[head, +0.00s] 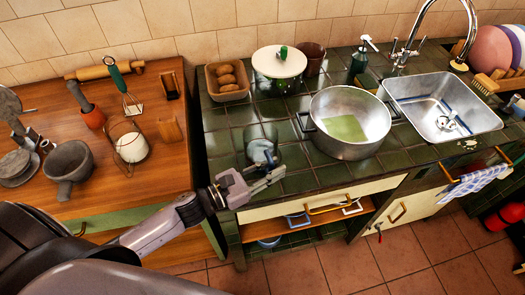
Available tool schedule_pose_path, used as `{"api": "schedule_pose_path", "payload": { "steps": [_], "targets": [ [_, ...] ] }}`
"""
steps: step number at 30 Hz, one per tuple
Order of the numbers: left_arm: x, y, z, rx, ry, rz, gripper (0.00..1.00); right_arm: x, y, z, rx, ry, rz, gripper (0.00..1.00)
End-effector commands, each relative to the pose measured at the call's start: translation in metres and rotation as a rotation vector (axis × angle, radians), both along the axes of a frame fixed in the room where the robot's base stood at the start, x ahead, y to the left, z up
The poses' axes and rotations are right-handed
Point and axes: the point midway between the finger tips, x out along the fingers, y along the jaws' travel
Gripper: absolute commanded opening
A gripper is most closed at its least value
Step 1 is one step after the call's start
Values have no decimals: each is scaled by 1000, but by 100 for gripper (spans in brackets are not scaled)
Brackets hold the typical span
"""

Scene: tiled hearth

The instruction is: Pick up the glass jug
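The glass jug (262,152) is a small, clear, bluish vessel standing on the dark green tiled counter, left of the big metal pot. My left gripper (272,177) is at the counter's front edge, just in front of the jug and on the near side of it in the picture. Its fingers look parted, with nothing seen between them. Whether a finger touches the jug is hard to tell. The lower part of the jug is close behind the fingers. My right gripper is not in view.
The metal pot (345,124) stands right of the jug, with the sink (442,104) beyond. A white-lidded pot (279,62) and a basket of brown rolls (228,80) stand behind. A wooden counter (110,175) with several utensils is left. Bare tiles surround the jug.

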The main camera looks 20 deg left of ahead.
Motion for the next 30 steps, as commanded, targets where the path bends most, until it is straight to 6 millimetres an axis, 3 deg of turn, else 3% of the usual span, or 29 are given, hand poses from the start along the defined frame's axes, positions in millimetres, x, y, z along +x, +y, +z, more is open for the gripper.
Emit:
{"api": "schedule_pose_path", "payload": {
  "steps": [6, 15, 30],
  "targets": [
    [0, 0, -1, -1, 1, 0, 21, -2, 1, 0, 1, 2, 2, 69],
    [0, 0, 0, 0, 0, 0, 1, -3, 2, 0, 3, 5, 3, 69],
    [0, 0, 0, 0, 0, 0, 0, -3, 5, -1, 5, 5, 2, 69]
  ]
}}
